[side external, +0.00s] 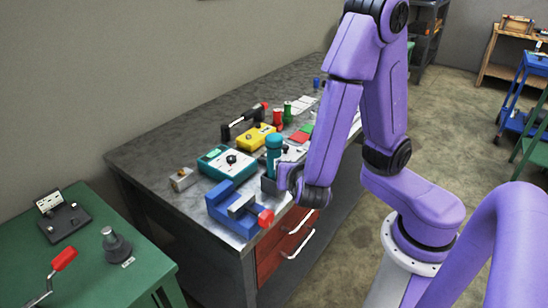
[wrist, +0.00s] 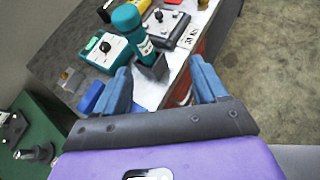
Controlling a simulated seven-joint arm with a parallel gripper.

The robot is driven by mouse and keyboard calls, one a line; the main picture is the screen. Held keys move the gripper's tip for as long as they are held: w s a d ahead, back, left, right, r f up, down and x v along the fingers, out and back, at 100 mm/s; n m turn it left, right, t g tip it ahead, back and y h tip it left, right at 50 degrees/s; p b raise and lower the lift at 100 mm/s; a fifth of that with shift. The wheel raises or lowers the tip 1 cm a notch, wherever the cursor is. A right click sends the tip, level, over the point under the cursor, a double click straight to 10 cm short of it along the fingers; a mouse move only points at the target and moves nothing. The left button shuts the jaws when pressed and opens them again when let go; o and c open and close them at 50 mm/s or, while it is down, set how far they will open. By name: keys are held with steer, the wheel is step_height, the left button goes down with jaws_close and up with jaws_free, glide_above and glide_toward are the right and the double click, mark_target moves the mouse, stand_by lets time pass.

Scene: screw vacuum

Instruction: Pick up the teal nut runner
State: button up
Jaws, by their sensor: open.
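The teal nut runner (side external: 273,150) stands upright in a dark holder (side external: 270,185) near the front edge of the grey workbench. In the wrist view the nut runner (wrist: 132,27) has a rounded teal top and a pale label, and its lower end sits in the dark holder (wrist: 152,69). My gripper (wrist: 164,78) is open and empty, with its two blue fingers spread apart. The nut runner is beyond the fingertips, a little left of the middle between them. In the side view my wrist (side external: 305,190) is just right of the holder, and the fingers are mostly hidden.
A blue vise (side external: 232,208) with a red knob stands at the bench's near corner. A teal box (side external: 227,162) with a dial and a yellow box (side external: 256,136) lie left of and behind the nut runner. A green table (side external: 105,275) stands at lower left.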

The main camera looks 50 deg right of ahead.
mark_target(277, 153)
steer(key=w+d+f, duration=0.1)
steer(key=w+d, duration=0.1)
steer(key=w, duration=0.1)
steer(key=w+d+f+n+t, duration=0.1)
steer(key=w+d, duration=0.1)
steer(key=w, duration=0.1)
steer(key=w+d+f+n, duration=0.1)
steer(key=w+d+f, duration=0.1)
steer(key=w, duration=0.1)
steer(key=shift+w+d+t, duration=0.2)
steer(key=shift+w+t, duration=0.2)
steer(key=shift+x, duration=2.7)
steer(key=shift+w+a, duration=0.15)
